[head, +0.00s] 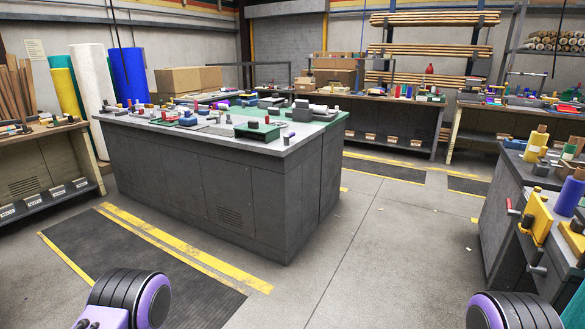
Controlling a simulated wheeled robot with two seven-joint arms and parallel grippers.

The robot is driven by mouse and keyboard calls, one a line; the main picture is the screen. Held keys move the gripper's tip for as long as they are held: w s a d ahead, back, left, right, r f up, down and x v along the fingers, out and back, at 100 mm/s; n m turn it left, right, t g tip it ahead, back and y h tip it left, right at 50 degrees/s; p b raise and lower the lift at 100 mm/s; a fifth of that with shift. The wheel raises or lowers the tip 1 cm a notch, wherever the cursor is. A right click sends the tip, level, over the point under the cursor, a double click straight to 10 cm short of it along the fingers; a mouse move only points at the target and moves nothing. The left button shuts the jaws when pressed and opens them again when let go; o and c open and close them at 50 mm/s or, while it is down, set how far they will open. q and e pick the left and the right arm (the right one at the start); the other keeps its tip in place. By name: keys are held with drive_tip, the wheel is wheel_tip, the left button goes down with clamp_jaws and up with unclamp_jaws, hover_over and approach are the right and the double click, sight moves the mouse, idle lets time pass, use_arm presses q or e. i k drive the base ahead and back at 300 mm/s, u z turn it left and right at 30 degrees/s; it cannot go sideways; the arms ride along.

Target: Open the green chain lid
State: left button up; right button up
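On the central grey workbench (200,165), a low green piece (257,131) lies near the front right edge of the top. A larger green part (328,118) shows behind it at the bench's right end, beside grey machine parts. I cannot tell which of these, if either, is the green chain lid, or whether it is open or closed. Black and purple parts of my arms show at the bottom left and bottom right, well short of the bench. Neither gripper's fingers are in view.
Yellow-marked dark floor mats (140,265) lie before the central bench. The concrete floor (385,240) to its right is clear. A cluttered bench with a yellow vise-like part (537,217) stands close at right. Another bench (45,165) is at left, near tall coloured rolls (128,75).

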sight(251, 126)
drive_tip(key=u, duration=0.15)
drive_tip(key=i, duration=2.7)
drive_tip(key=z, duration=0.1)
